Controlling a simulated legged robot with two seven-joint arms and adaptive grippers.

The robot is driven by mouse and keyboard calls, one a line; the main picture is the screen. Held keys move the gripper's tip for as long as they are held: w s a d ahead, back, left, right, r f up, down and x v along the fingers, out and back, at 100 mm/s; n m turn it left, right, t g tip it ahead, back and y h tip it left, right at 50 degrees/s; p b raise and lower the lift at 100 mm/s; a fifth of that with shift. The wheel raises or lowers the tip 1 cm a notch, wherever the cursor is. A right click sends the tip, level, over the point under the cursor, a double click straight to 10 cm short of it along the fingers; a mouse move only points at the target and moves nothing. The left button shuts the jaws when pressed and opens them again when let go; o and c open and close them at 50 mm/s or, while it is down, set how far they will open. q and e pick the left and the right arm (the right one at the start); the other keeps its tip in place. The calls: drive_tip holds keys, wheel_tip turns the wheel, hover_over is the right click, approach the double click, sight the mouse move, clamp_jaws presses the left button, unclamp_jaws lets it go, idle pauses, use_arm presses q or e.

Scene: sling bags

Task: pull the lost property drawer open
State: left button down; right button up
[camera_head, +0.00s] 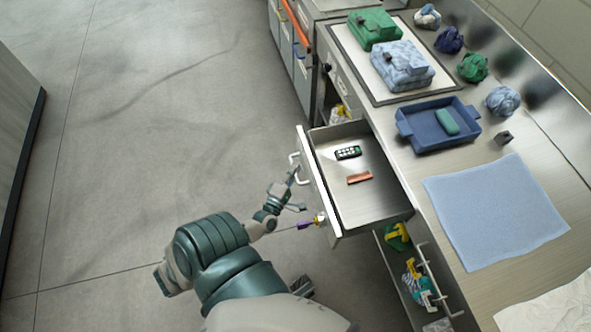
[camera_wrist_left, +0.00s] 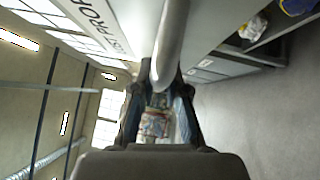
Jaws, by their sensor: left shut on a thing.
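The lost property drawer (camera_head: 376,206) stands pulled out from the counter in the head view, its inside showing. It holds a dark remote-like item with pale buttons (camera_head: 348,152) and a small reddish-brown item (camera_head: 359,178). My left gripper (camera_head: 292,180) is at the drawer's front, shut on its handle (camera_head: 296,170). In the left wrist view the handle (camera_wrist_left: 168,45) runs between my left gripper's fingers (camera_wrist_left: 160,95), beside the drawer front with partly readable "LOST PROP" lettering (camera_wrist_left: 116,25). My right gripper is not seen.
A blue tray (camera_head: 425,146) with a teal item, a light blue cloth (camera_head: 495,212) and folded bags (camera_head: 402,64) lie on the counter. The grey floor (camera_head: 150,130) left of the drawer is clear.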

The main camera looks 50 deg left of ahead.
use_arm(q)
drive_tip(key=c, duration=1.2)
unclamp_jaws()
drive_tip(key=shift+f, duration=0.25)
drive_tip(key=shift+a, duration=0.1)
drive_tip(key=v, duration=1.2)
